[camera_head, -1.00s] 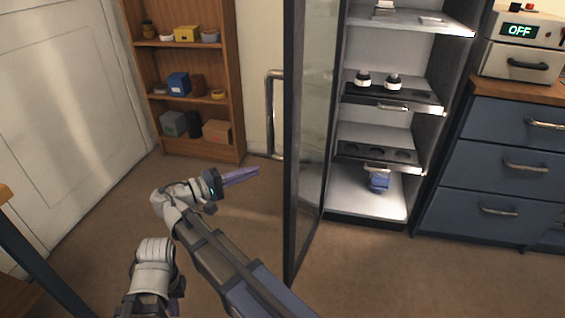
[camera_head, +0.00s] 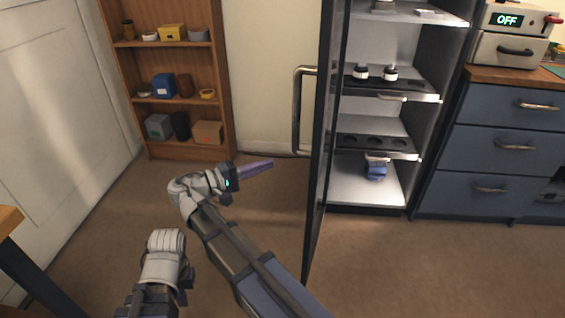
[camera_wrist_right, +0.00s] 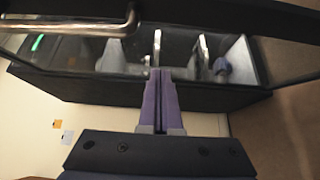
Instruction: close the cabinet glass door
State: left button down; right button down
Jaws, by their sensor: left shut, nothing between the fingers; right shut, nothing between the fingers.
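The cabinet's glass door (camera_head: 319,190) stands open and shows almost edge-on in the head view. Its long metal handle (camera_head: 298,112) is on the left side; the handle also crosses the top left of the right wrist view (camera_wrist_right: 75,28). The open cabinet (camera_head: 362,190) shows to the right of the door. My right gripper (camera_head: 272,163) is shut and empty, to the left of the door and lower than the handle. Its purple fingers show together in the right wrist view (camera_wrist_right: 160,75). My left gripper (camera_head: 182,298) is low at the left, mostly hidden by its own wrist, shut and empty.
Inside the cabinet are shelves with two small dark-and-white items (camera_head: 376,73) and a blue item (camera_head: 376,170) at the bottom. A wooden bookshelf (camera_head: 142,118) stands at the back left. Blue drawers (camera_head: 480,150) stand right of the cabinet. The brown floor (camera_head: 400,265) before it is clear.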

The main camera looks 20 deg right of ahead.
jog(key=s+d, duration=0.2)
jog(key=d, duration=0.9)
jog(key=shift+s+d, duration=0.15)
jog(key=shift+d, duration=0.25)
